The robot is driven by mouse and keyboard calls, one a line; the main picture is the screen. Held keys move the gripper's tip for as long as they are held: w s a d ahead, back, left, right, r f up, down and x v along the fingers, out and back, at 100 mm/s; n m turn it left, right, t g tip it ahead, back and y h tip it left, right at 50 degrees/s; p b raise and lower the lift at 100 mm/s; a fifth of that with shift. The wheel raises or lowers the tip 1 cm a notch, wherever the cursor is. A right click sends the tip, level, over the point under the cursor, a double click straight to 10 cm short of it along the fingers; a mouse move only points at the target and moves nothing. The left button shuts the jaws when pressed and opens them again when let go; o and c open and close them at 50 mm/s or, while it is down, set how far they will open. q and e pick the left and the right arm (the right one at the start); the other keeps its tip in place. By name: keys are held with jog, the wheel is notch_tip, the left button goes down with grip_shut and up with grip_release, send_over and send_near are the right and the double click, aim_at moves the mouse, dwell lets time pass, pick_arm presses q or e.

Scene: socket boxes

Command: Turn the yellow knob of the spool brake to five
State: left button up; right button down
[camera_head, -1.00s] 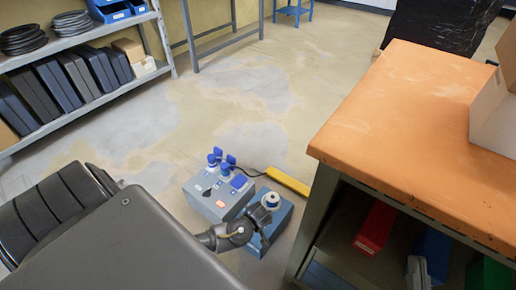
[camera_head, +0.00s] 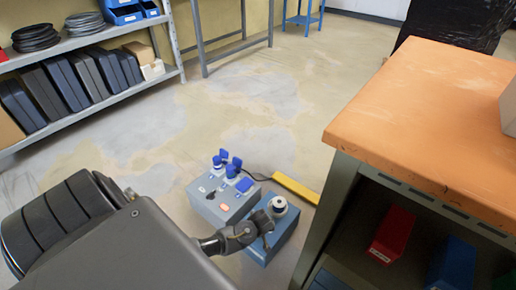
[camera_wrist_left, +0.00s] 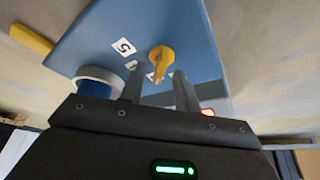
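The spool brake is a blue box (camera_head: 283,232) on the floor with a white spool (camera_head: 279,206) on top. In the left wrist view its blue face (camera_wrist_left: 90,45) carries the yellow knob (camera_wrist_left: 160,56), a white label reading 5 (camera_wrist_left: 123,46) and other labels partly hidden by the fingers. The knob's narrow tip points down in that view, away from the 5. My left gripper (camera_wrist_left: 159,74) is open, its two fingers on either side of the knob's lower part; contact cannot be told. In the head view the gripper (camera_head: 262,222) hides the knob. My right gripper is not in view.
A grey box (camera_head: 212,207) with blue switches stands just left of the spool brake. A yellow bar (camera_head: 296,188) lies behind it. An orange-topped bench (camera_head: 430,125) stands close on the right. A shelf (camera_head: 95,85) is at the back left. The floor between is clear.

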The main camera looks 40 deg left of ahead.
pick_arm(q)
jog(key=shift+w+a+f, duration=0.1)
jog(key=shift+f, duration=0.1)
grip_shut()
dwell(0.3)
